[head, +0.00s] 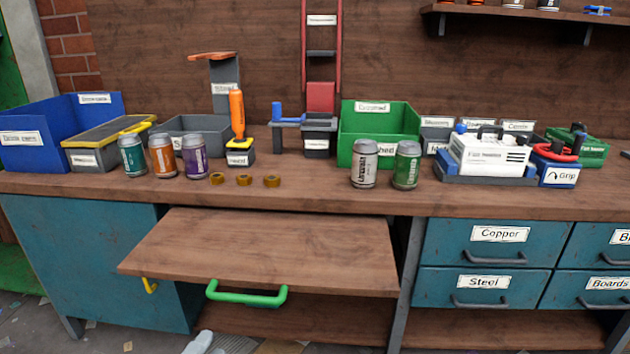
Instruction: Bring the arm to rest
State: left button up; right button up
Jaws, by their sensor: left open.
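Only a small pale, rounded part of my left gripper (199,342) shows at the bottom edge of the head view. It is low in front of the bench, below the green handle (246,296) of the pulled-out wooden board (270,250), and apart from it. The left gripper is open, and I see nothing held in it. Most of it and the rest of the left arm are cut off by the frame. My right gripper is not in view.
Cans, such as the purple one (194,158) and the green one (406,165), stand on the wooden bench (315,196). Bins, including a green bin (399,118), stand behind. The board juts out over an open lower shelf. Teal drawers (488,243) are at right.

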pick_arm(q)
jog(key=s+d+f+n+g+y, duration=0.25)
jog(key=s+f+n+g, duration=0.7)
jog(key=s+n, duration=0.6)
notch_tip(320, 180, up, 13)
jog(key=a+t+y+p, duration=0.1)
jog(key=a+t+p, duration=0.1)
jog(key=p, duration=1.7)
jog(key=shift+r, duration=0.15)
jog(key=shift+a+n, duration=0.1)
jog(key=shift+n, duration=0.15)
